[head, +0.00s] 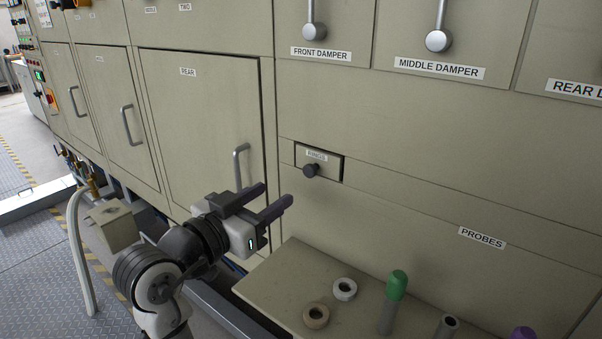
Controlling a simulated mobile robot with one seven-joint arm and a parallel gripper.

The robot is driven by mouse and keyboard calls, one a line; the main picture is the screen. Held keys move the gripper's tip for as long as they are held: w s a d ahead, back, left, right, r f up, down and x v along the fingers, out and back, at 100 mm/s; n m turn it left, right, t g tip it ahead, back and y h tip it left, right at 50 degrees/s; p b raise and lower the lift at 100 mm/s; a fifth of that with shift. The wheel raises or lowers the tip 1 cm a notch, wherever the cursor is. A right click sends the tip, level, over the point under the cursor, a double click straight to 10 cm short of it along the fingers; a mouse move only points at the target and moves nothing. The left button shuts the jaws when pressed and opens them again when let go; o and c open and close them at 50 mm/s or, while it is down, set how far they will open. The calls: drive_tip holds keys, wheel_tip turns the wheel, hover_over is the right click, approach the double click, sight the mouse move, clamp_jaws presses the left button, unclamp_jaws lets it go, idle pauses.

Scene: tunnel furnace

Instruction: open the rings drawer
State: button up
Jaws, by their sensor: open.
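The rings drawer (332,164) is a small beige front set in the furnace panel, with a label reading RINGS and a dark round knob (311,171). Its front looks flush with the panel, so it appears closed. My gripper (275,199) is open and empty, its two dark fingers apart. In the picture it is to the left of and below the knob, in front of the lower edge of the REAR door, and does not touch the knob.
Below the drawer a beige shelf (275,284) holds two rings (345,289), a green-topped cylinder (396,286), a grey tube (446,327) and a purple-topped piece (523,334). The REAR door handle (238,166) sticks out near my gripper. Damper levers (438,40) are above.

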sight(307, 171)
drive_tip(key=p+x, duration=0.2)
drive_tip(key=x, duration=0.8)
clamp_jaws()
